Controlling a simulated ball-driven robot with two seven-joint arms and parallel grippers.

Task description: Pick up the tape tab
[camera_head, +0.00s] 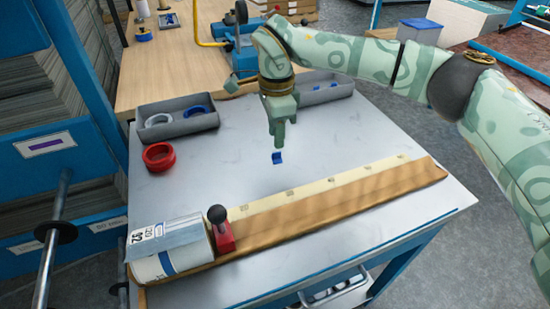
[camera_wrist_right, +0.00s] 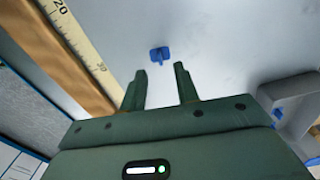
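The tape tab, a small blue piece (camera_head: 277,158), lies on the bare grey table top in the head view, behind the ruler. It also shows in the right wrist view (camera_wrist_right: 159,54), just beyond my fingertips. My right gripper (camera_head: 280,143) is directly above it, pointing down. In the right wrist view its two fingers (camera_wrist_right: 160,74) are apart with nothing between them. The fingertips look a little short of the tab, and I see no contact. My left gripper is not in either view.
A cream ruler on a brown board (camera_head: 340,203) runs along the table front. A white roll (camera_head: 168,250) and a red tool with a black knob (camera_head: 221,230) stand at its left end. The table's right side is clear.

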